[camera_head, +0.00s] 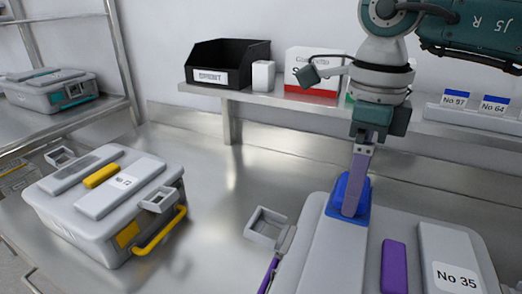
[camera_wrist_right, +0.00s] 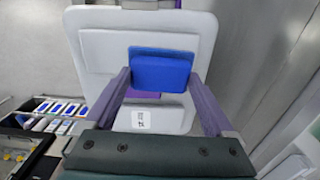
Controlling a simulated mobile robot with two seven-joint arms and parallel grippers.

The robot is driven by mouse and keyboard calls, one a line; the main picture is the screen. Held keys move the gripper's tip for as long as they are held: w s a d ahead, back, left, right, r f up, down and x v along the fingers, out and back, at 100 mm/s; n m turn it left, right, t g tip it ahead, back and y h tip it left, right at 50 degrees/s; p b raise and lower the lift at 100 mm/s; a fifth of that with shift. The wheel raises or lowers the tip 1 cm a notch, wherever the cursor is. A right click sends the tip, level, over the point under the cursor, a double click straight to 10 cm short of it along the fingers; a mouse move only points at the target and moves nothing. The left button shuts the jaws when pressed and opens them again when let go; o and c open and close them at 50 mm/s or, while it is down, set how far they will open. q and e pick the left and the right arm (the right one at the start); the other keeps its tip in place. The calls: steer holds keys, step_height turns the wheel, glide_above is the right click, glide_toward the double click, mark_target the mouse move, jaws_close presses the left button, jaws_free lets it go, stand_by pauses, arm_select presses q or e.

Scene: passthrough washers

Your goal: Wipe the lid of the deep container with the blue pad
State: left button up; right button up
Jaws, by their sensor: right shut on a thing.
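The blue pad (camera_head: 338,207) is a small blue block between the purple fingers of my right gripper (camera_head: 353,203), which is shut on it. The pad is on or just above the left raised panel of a light grey lid (camera_head: 322,262) at the lower right, near its back edge. This lid belongs to a container with purple parts and a "No 35" label (camera_head: 457,279); its depth is cut off by the frame. In the right wrist view, the pad (camera_wrist_right: 160,70) sits between both fingers over the lid (camera_wrist_right: 98,52). My left gripper is not in view.
Another grey container (camera_head: 75,222) with yellow handles stands at left on the steel counter (camera_head: 222,210). A shelf behind holds a black bin (camera_head: 225,62), a white box (camera_head: 263,75) and a red-and-white box (camera_head: 305,93). The counter between the two containers is mostly clear.

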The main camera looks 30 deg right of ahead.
steer(key=shift+r+p, duration=0.65)
steer(key=shift+r, duration=0.7)
steer(key=shift+f, duration=0.1)
